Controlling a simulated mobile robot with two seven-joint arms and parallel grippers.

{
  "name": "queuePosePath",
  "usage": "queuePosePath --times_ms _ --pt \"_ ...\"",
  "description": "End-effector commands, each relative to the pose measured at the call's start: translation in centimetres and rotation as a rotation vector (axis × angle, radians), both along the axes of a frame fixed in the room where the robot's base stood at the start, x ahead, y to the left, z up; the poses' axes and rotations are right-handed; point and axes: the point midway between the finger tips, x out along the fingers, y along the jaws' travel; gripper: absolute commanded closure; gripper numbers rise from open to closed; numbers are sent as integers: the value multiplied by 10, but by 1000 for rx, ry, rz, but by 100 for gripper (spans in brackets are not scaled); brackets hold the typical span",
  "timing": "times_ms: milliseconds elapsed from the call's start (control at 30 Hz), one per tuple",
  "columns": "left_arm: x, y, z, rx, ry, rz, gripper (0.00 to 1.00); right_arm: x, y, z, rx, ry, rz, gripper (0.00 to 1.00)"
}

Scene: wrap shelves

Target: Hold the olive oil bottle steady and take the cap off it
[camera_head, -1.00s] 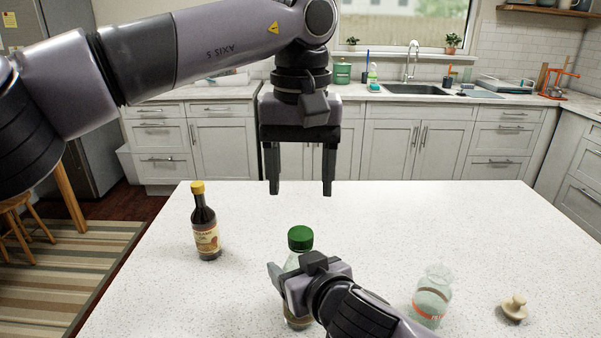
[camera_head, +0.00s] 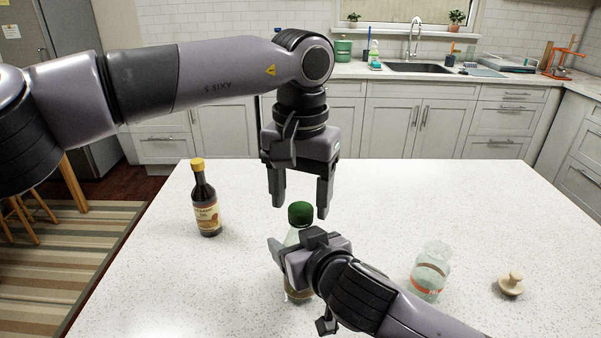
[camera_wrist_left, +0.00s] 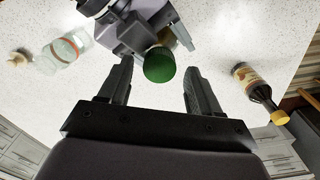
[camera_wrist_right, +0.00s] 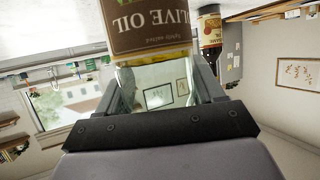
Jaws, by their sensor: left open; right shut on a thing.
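The olive oil bottle (camera_head: 291,237) stands upright on the white counter, with its green cap (camera_head: 300,212) on top. Its label reads "olive oil" in the right wrist view (camera_wrist_right: 147,27). My right gripper (camera_head: 280,255) is shut on the bottle's body and hides much of it in the head view. My left gripper (camera_head: 298,207) is open and empty, pointing down, with its fingertips close to the cap's height. In the left wrist view the green cap (camera_wrist_left: 159,66) lies between and just beyond the open fingers.
A dark sesame oil bottle (camera_head: 207,205) with a yellow cap stands at the left. A clear glass bottle (camera_head: 430,273) and a wooden stopper (camera_head: 511,284) are at the right. The counter (camera_head: 430,195) behind them is clear.

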Motion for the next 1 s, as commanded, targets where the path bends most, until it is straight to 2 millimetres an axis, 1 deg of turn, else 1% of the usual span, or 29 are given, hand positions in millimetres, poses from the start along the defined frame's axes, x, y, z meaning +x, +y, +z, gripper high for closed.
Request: queuePosePath --times_ms 100,333,367,400,467,500,533,767,867,1000 --pt "0 0 -6 0 1 0 36 0 0 0 0 -1 -1 100" --pt "0 0 -6 0 1 0 36 0 0 0 0 -1 0 100" --pt "0 0 -6 0 1 0 40 0 0 0 0 -1 0 100" --pt "0 0 -6 0 1 0 53 0 0 0 0 -1 0 100" --pt "0 0 -6 0 1 1 72 0 0 1 0 -1 0 100" --pt "0 0 -6 0 1 1 85 0 0 1 0 -1 0 100" --pt "0 0 -6 0 1 1 95 0 0 0 0 -1 0 100" --pt "0 0 -6 1 1 22 96 0 0 1 0 -1 -1 100" --pt "0 0 -6 0 1 104 96 0 0 1 1 -2 -1 100" --pt "0 1 -6 0 1 309 96 0 0 1 1 -2 -1 100"
